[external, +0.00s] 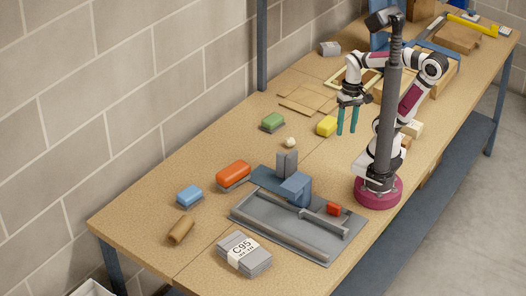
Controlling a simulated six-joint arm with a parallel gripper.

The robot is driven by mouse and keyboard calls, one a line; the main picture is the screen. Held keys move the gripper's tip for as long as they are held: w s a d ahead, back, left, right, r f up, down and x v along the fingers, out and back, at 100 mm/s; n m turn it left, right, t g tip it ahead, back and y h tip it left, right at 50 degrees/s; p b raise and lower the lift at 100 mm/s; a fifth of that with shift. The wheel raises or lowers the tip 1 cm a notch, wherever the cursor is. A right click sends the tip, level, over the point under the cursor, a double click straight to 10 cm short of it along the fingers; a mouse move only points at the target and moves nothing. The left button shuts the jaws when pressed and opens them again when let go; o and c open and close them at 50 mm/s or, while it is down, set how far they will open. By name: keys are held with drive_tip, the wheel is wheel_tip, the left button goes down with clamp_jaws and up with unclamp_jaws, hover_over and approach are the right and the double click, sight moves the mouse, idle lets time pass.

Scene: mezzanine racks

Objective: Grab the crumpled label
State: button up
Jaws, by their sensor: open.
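The exact height of the fingertips above the bench is hard to tell.
Near the ball are the green block (273,121) and yellow block (327,126). Orange (234,174) and blue (189,195) blocks lie to the left. A grey metal fixture (318,244) fills the front, beside a C95 stack (245,258). Flat cardboard (306,99) lies behind.

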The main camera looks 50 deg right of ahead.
drive_tip(key=o, duration=0.3)
idle(0.4)
drive_tip(key=n+g+h, duration=0.1)
drive_tip(key=n+h, duration=1.3)
drive_tip(key=n, duration=0.5)
hover_over(288, 142)
drive_tip(key=a, duration=0.3)
wheel_tip(288, 142, down, 13)
drive_tip(key=shift+h, duration=0.3)
drive_tip(key=f, duration=0.6)
drive_tip(key=shift+w+d+f, duration=0.2)
drive_tip(key=shift+d+f, duration=0.1)
drive_tip(key=shift+f, duration=0.1)
drive_tip(key=x, duration=0.2)
drive_tip(key=shift+d+f, duration=0.15)
drive_tip(key=shift+f, duration=0.25)
drive_tip(key=shift+d+f, duration=0.15)
drive_tip(key=shift+d, duration=0.1)
